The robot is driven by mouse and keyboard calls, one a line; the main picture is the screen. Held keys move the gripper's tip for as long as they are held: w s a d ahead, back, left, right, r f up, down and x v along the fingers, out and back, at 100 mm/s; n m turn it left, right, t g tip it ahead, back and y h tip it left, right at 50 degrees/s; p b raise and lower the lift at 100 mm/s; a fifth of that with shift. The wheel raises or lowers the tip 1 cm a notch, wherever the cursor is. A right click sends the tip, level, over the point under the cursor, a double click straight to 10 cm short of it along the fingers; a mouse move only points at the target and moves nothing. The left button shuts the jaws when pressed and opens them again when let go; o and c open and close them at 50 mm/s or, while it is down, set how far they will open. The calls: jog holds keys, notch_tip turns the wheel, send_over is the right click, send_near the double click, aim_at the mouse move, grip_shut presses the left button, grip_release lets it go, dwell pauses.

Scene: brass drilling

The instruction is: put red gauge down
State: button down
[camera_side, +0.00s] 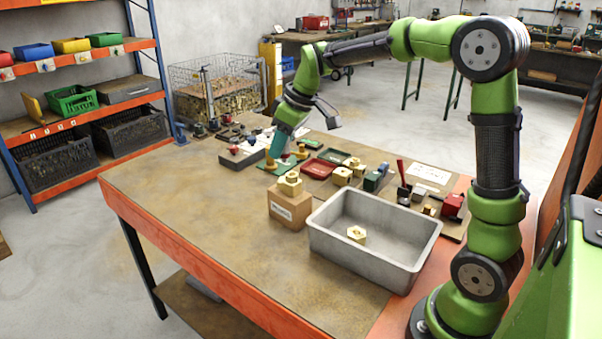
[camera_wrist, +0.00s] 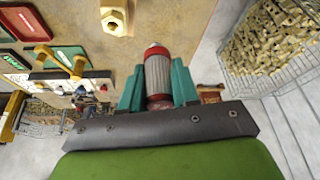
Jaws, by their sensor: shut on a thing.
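My gripper (camera_wrist: 157,84) has teal fingers, shut on the red gauge (camera_wrist: 158,72). The gauge is a short cylinder with a ribbed grey body, red bands and a pale metal tip pointing away from the wrist. In the side view my gripper (camera_side: 278,148) is low over the far left part of the bench, beside a dark grey block (camera_side: 238,160) that carries small coloured pieces. The gauge is hard to make out there, and whether it touches anything below cannot be told.
A grey metal bin (camera_side: 328,244) with a brass hex part (camera_side: 357,234) stands at the front right. Beside it is a cardboard box (camera_side: 285,212) topped by a brass piece (camera_side: 290,183). A red tray (camera_side: 318,168) and brass parts lie near my gripper. The bench's front left is clear.

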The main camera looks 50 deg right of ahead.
jog(key=d+m+h, duration=0.2)
jog(key=d+m, duration=0.3)
jog(key=d, duration=1.7)
jog(key=f, duration=1.7)
jog(key=shift+w+d, duration=0.15)
jog(key=shift+w, duration=0.2)
jog(key=shift+f, duration=2.2)
jog(key=shift+f, duration=0.15)
jog(key=c, duration=0.8)
grip_release()
